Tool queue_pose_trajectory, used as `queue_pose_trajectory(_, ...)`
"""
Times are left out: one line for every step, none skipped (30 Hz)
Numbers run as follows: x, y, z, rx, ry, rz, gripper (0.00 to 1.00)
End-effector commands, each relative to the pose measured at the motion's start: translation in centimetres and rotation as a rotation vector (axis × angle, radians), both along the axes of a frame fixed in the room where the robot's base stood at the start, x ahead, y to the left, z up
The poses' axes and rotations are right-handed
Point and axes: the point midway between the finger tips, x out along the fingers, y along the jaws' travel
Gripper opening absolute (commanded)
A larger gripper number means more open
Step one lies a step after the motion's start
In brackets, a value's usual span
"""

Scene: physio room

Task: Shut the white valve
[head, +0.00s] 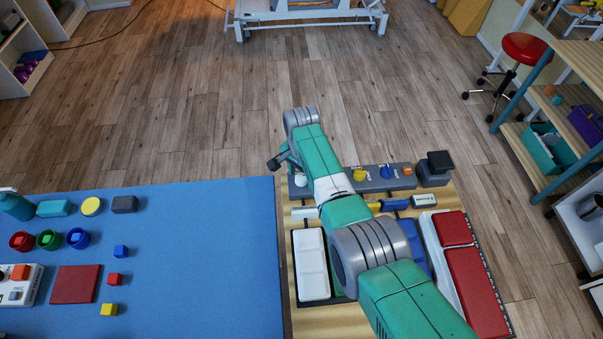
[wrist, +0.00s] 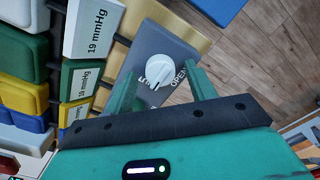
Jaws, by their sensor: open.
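The white valve (wrist: 168,68) is a round white knob on a grey block in the wrist view. The label OPEN is printed to its right, and another label at its lower left is partly covered. A small dark mark shows at the knob's lower edge. In the head view the white valve (head: 301,181) shows at the left end of a dark grey strip, just below my wrist. My gripper (wrist: 163,84) is open, with one green finger on each side of the knob's lower part. I cannot tell whether the fingers touch it.
A yellow knob (head: 359,174) and a blue knob (head: 385,172) stand along the same strip, with a black box (head: 434,168) at its right end. A blue mat (head: 200,270) spreads left.

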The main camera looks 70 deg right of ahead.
Motion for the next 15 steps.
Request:
queue_pose_trajectory(0.1,0.0,1.1,-0.002,-0.002,0.0,0.55)
queue_pose_trajectory(0.1,-0.1,1.7,-0.003,-0.002,0.0,0.55)
queue_pose_trajectory(0.0,0.0,2.6,-0.003,-0.002,0.0,0.55)
queue_pose_trajectory(0.0,0.0,3.3,-0.003,-0.002,0.0,0.55)
queue_pose_trajectory(0.1,0.0,3.9,-0.003,-0.002,0.0,0.55)
queue_pose_trajectory(0.1,0.0,4.7,-0.003,-0.003,0.0,0.55)
queue_pose_trajectory(0.1,0.0,5.3,-0.002,-0.003,-0.001,0.55)
queue_pose_trajectory(0.0,0.0,5.8,-0.002,-0.004,-0.001,0.55)
queue_pose_trajectory(0.1,0.0,6.3,-0.002,-0.003,-0.001,0.55)
queue_pose_trajectory(0.0,0.0,6.7,-0.002,-0.003,-0.001,0.55)
queue_pose_trajectory(0.0,0.0,7.0,-0.002,-0.003,-0.001,0.55)
queue_pose_trajectory(0.0,0.0,7.3,-0.002,-0.002,-0.001,0.55)
queue_pose_trajectory(0.0,0.0,7.4,-0.002,-0.002,-0.001,0.55)
queue_pose_trajectory(0.0,0.0,7.5,0.0,-0.001,-0.001,0.55)
queue_pose_trajectory(0.0,0.0,7.6,-0.001,-0.001,-0.001,0.55)
